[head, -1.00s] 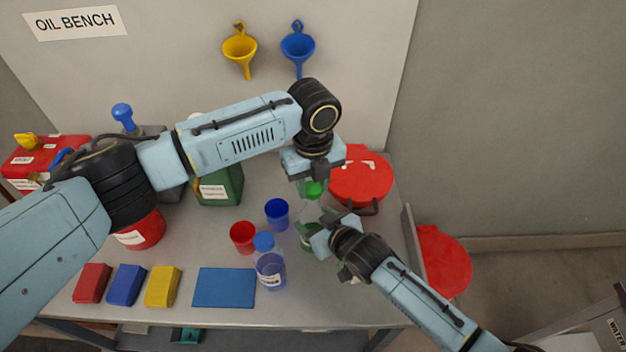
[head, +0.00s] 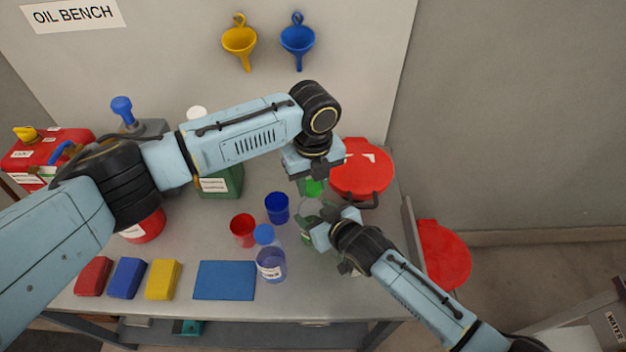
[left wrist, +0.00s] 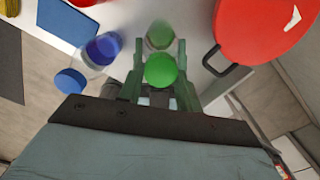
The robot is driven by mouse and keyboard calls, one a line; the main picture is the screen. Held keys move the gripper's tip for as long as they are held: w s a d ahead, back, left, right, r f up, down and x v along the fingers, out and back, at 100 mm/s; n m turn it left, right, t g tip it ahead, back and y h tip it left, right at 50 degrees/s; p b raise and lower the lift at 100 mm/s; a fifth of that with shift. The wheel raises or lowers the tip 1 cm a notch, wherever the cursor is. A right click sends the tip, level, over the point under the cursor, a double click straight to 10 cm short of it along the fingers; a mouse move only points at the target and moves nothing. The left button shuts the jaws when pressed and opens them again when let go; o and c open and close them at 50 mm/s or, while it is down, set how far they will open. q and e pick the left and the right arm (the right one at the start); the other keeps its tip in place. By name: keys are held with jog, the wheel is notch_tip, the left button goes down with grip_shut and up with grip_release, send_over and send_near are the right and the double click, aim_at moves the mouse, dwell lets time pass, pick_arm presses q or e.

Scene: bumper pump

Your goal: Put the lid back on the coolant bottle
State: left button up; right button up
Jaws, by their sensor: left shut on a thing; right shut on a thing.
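My left gripper (head: 311,183) reaches over the bench from above, shut on a green lid (head: 314,188). The round lid top (left wrist: 160,71) shows between its fingers in the left wrist view. My right gripper (head: 318,215) is shut on a clear bottle (head: 307,209) with green at its lower part and holds it from the right. The lid is above the bottle in the head view, and the bottle body (left wrist: 160,36) shows beyond the lid in the left wrist view. My grippers partly hide the bottle, and I cannot tell whether lid and bottle touch.
A blue-capped bottle (head: 271,266), a red cup (head: 242,231) and a blue cup (head: 277,208) stand to the left. A large red round container (head: 362,177) with a dark handle is close on the right. A blue mat (head: 224,281) lies in front.

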pick_arm(q)
jog(key=shift+f, duration=0.5)
pick_arm(e)
grip_shut()
pick_arm(q)
jog(key=m, duration=1.3)
jog(key=shift+w+a, duration=0.1)
jog(key=shift+a, duration=0.05)
jog(key=o, duration=0.9)
jog(key=shift+o, duration=0.2)
notch_tip(320, 180, up, 4)
jog(key=shift+r, duration=0.2)
